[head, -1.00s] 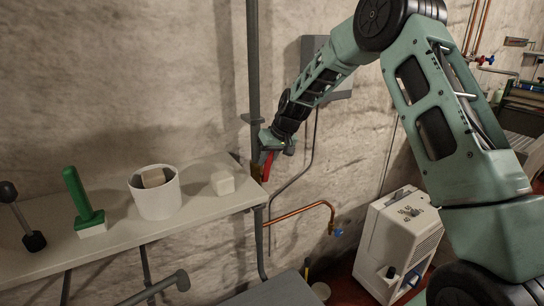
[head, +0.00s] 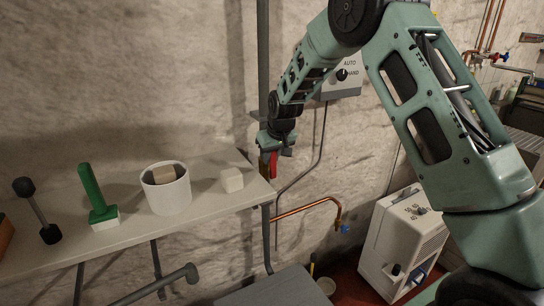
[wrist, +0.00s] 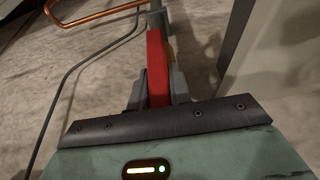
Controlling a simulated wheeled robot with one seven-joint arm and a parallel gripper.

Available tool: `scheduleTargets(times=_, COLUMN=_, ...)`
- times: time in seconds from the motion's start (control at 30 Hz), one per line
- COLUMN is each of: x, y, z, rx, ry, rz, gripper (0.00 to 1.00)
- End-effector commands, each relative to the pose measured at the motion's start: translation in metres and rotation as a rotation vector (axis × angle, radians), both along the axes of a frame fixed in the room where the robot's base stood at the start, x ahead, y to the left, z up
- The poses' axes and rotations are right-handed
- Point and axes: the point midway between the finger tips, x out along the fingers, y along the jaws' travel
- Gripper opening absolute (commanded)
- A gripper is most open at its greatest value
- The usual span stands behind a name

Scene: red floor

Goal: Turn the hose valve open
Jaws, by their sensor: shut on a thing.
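A red lever (head: 269,165), which looks like the valve's handle, shows beside the grey vertical pipe (head: 263,60) at the right end of the shelf. In the wrist view the red lever (wrist: 157,62) stands lengthwise between my two grey fingers. My gripper (wrist: 158,92) is shut on it; in the head view my gripper (head: 274,148) hangs from the arm at the pipe, with the lever's red end below it. A small brass-coloured part (wrist: 170,50) shows beside the lever. The valve body is mostly hidden.
A pale shelf (head: 125,238) on the left holds a dumbbell-like tool (head: 38,212), a green-handled tool (head: 97,198), a white pot (head: 168,192) and a white block (head: 232,180). A copper pipe (head: 310,206) runs below right. A white appliance (head: 398,240) stands on the red floor.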

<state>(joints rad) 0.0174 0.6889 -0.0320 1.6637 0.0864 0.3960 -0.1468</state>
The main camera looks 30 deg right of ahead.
Motion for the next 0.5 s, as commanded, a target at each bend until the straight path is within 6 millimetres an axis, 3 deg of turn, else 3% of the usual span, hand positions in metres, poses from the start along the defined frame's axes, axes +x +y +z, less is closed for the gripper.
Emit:
scheduleTargets(times=0.03, x=-0.0014, y=-0.0003, z=-0.0023, rx=-0.003, ry=0.005, rz=0.003, gripper=0.00)
scheduleTargets(times=0.07, x=-0.0014, y=-0.0003, z=-0.0023, rx=-0.002, ry=0.005, rz=0.004, gripper=0.25)
scheduleTargets(times=0.13, x=-0.0013, y=-0.0002, z=-0.0022, rx=-0.001, ry=0.005, rz=0.003, gripper=0.42)
scheduleTargets(times=0.5, x=-0.0020, y=0.0002, z=0.0044, rx=0.000, ry=0.000, rz=0.002, gripper=0.42)
